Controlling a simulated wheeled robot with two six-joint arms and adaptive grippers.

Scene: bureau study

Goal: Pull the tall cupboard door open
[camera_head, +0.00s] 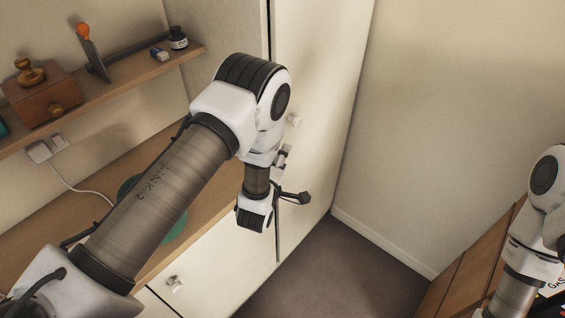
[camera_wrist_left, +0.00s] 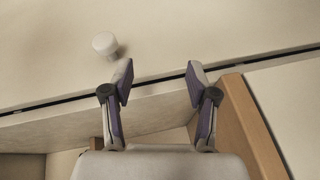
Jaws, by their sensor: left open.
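The tall cupboard door (camera_head: 315,60) is a cream panel at the centre of the head view. A dark seam runs down its left edge, and it looks shut. Its small white round knob (camera_head: 294,120) shows just right of my left arm. In the left wrist view, the knob (camera_wrist_left: 105,43) stands up and left of my left gripper (camera_wrist_left: 160,80). The gripper's two fingers are apart and empty, in front of the dark seam, and do not hold the knob. My right arm is at the right edge of the head view; its gripper is out of frame.
A lower white front has a knob (camera_head: 174,284). A bare wall (camera_head: 450,130) closes the right side. Dark floor (camera_head: 335,270) is clear before the cupboard.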

